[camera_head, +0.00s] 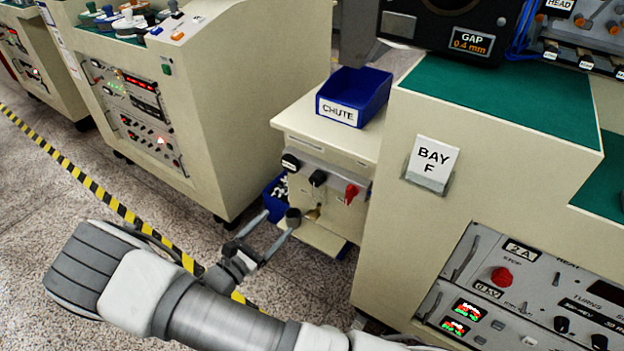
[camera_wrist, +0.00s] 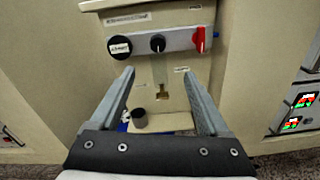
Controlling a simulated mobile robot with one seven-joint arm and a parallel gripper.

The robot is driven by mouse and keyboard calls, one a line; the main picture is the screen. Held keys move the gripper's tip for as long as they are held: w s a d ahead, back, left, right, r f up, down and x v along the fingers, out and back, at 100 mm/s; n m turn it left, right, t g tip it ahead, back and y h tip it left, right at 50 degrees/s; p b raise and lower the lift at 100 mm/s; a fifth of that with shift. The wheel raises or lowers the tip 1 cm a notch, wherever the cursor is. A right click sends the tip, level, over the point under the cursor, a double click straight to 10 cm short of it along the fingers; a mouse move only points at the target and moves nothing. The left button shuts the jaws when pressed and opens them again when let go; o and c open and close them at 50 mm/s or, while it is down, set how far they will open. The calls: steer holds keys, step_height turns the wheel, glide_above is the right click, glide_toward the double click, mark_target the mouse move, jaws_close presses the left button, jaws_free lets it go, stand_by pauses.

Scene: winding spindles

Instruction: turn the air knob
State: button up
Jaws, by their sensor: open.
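The small beige cabinet has a front panel (camera_head: 335,184) with three knobs in a row. A round black knob with a white label (camera_wrist: 120,46) is at the left, a black pointer knob (camera_wrist: 158,43) in the middle, and a red knob (camera_wrist: 199,40) at the right. They also show in the head view as the left knob (camera_head: 291,162), middle knob (camera_head: 318,178) and red knob (camera_head: 351,193). I cannot read which is marked air. My gripper (camera_wrist: 157,72) is open and empty in front of the panel, its fingertips below the knob row, touching no knob.
A blue bin marked CHUTE (camera_head: 354,95) stands on the cabinet. A dark cylinder (camera_wrist: 138,119) shows low between my fingers, near a lower shelf. Another blue bin (camera_head: 275,198) is low at the left. Larger machines flank the cabinet, leaving speckled floor clear at the left.

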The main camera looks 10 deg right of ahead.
mark_target(314, 182)
steer(key=b+x, duration=0.3)
steer(key=x, duration=1.4)
steer(key=shift+w+f+b, duration=0.2)
steer(key=shift+w+b, duration=0.1)
jaws_close()
